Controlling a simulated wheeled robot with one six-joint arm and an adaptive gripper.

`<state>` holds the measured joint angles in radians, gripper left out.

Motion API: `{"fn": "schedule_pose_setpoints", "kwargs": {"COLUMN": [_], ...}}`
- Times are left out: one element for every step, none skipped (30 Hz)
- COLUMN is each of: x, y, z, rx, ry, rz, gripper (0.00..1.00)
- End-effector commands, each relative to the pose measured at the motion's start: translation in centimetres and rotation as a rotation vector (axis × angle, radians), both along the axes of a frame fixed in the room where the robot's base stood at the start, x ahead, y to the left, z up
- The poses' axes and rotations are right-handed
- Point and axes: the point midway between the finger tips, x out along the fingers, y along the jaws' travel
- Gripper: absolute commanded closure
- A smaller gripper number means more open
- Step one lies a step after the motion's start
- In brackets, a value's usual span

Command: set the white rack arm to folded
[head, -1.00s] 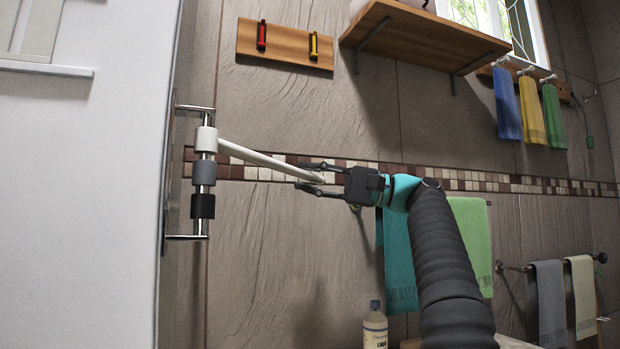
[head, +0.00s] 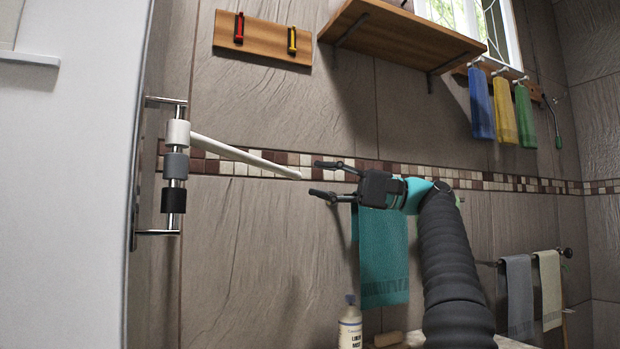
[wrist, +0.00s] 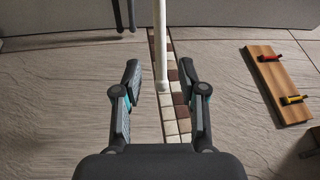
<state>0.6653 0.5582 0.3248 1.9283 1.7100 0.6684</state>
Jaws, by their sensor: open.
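The white rack arm (head: 246,154) sticks out to the right from its white collar (head: 178,133) on a chrome upright, with grey and black collars below it. Its free end points toward my gripper (head: 322,179). My gripper is open and empty, a short gap to the right of the arm's tip. In the wrist view the white arm (wrist: 159,45) runs down from the top, and its tip lies ahead of and between the open fingers of my gripper (wrist: 163,88). The far, hinged end of the arm is out of the wrist view.
A wooden board (head: 263,38) with red and yellow handles and a wooden shelf (head: 405,40) are above on the tiled wall. A teal towel (head: 384,255) hangs behind my gripper, and a bottle (head: 350,325) stands below. The wall beneath the white arm is clear.

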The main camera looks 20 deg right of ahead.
Motion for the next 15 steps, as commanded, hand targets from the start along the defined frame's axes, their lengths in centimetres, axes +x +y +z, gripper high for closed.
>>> {"fn": "schedule_pose_setpoints", "kwargs": {"x": [0.0,0.0,0.0,0.0,0.0,0.0,0.0,0.0,0.0,-0.1,-0.2,-0.7,-1.3,-2.0,-2.9], "y": [-0.1,-0.1,-0.1,-0.1,-0.1,-0.1,-0.1,-0.1,-0.2,-0.3,-0.5,-0.6,-0.7,-0.8,-0.9], "z": [0.0,0.0,0.0,0.0,0.0,0.0,0.0,0.0,-0.1,-0.1,-0.2,-0.1,0.2,0.5,0.8], "rx": [0.0,0.0,0.0,0.0,0.0,0.0,0.0,0.0,0.0,0.0,-0.001,-0.005,-0.012,-0.019,-0.025], "ry": [0.0,0.0,0.0,0.0,0.0,0.0,0.0,0.0,0.0,0.0,0.0,-0.007,-0.015,-0.023,-0.03], "rz": [0.0,0.0,0.0,0.0,0.0,0.0,0.0,0.0,-0.001,-0.004,-0.008,-0.018,-0.028,-0.041,-0.056], "gripper": [0.59,0.59,0.59,0.59,0.59,0.59,0.59,0.64,0.74,0.81,0.89,0.99,1.0,1.0,1.0]}}
